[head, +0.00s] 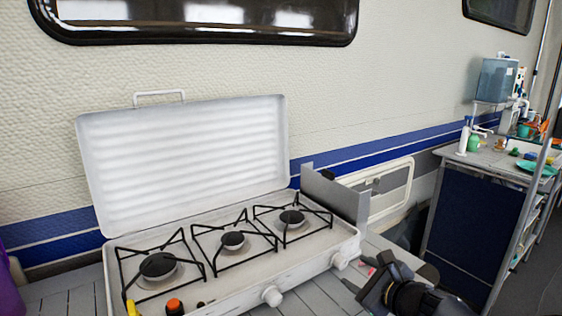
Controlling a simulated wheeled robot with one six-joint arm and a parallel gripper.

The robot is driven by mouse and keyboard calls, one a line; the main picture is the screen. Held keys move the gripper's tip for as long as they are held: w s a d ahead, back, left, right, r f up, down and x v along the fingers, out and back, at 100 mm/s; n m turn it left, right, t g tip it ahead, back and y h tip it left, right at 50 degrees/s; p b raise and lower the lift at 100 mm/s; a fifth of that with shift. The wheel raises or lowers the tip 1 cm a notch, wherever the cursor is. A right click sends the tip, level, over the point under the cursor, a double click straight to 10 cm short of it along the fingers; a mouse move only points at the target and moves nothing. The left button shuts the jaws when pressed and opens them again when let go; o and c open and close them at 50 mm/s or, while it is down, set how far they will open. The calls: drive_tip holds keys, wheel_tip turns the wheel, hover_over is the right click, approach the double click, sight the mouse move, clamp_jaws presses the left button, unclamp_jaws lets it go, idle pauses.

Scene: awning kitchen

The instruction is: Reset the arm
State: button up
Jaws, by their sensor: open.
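My gripper (368,274) is at the bottom right of the head view, dark and partly cut off by the lower edge. It is open, with its fingers pointing up and left. A small pinkish-red item shows near the fingertips, too small to make out. I see nothing held in the gripper.
The stove has several burners (232,240) and a raised white lid (185,160). A yellow item (131,308) and an orange-topped item (174,306) are at its front left. A dark-blue cabinet (470,225) with dishes stands at right. The caravan wall is behind.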

sight(343, 266)
drive_tip(key=p+v, duration=0.1)
drive_tip(key=v, duration=0.4)
drive_tip(key=shift+s+d+r, duration=0.15)
drive_tip(key=shift+s+r, duration=0.05)
drive_tip(key=shift+w+a+f, duration=0.15)
drive_tip(key=shift+a+f, duration=0.05)
drive_tip(key=shift+f, duration=0.1)
drive_tip(key=b+x, duration=0.2)
drive_tip(key=x, duration=0.8)
drive_tip(key=shift+w+a+f+b, duration=0.15)
drive_tip(key=shift+w+a+b, duration=0.05)
drive_tip(key=shift+w+b, duration=0.1)
drive_tip(key=shift+s+d+r+p, duration=0.15)
drive_tip(key=shift+r+p, duration=0.2)
drive_tip(key=shift+p, duration=0.55)
drive_tip(key=shift+s+r+m+p, duration=0.1)
drive_tip(key=shift+m+p, duration=0.2)
drive_tip(key=shift+p, duration=0.1)
drive_tip(key=shift+g+y+p, duration=0.3)
drive_tip(key=shift+p, duration=0.6)
drive_tip(key=m+p, duration=0.2)
drive_tip(key=p, duration=0.3)
drive_tip(key=shift+d+g+y+p, duration=0.15)
drive_tip(key=shift+g+y+p, duration=0.25)
